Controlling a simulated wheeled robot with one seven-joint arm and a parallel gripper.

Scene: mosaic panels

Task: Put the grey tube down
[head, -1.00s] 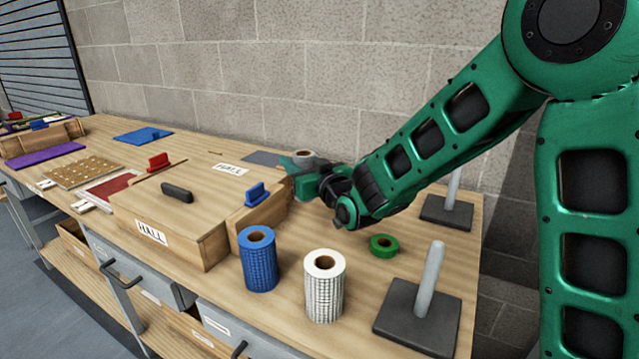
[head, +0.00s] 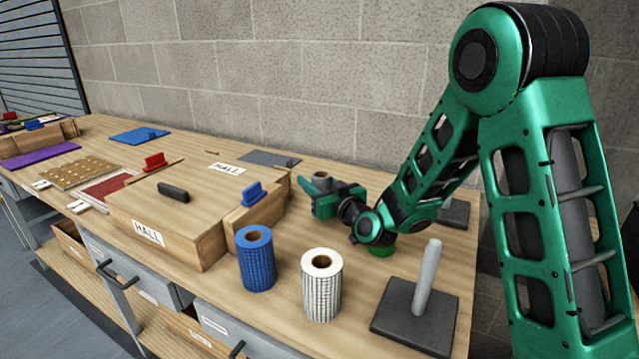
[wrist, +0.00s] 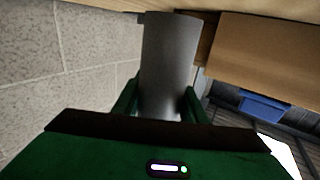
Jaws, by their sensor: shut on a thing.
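The grey tube (wrist: 170,60) is between the fingers of my gripper (wrist: 160,100) in the wrist view. My gripper is shut on it. In the head view, my gripper (head: 322,198) is over the bench, just right of the wooden box. There the tube (head: 321,176) shows only its top with the brown hollow core; my gripper hides the rest. In the wrist view, the tube's far end is close to the wooden bench top (wrist: 240,8). I cannot tell whether it touches.
A blue tube (head: 256,262) and a white gridded tube (head: 321,288) stand at the bench front. A post on a dark base (head: 415,320) stands at right.

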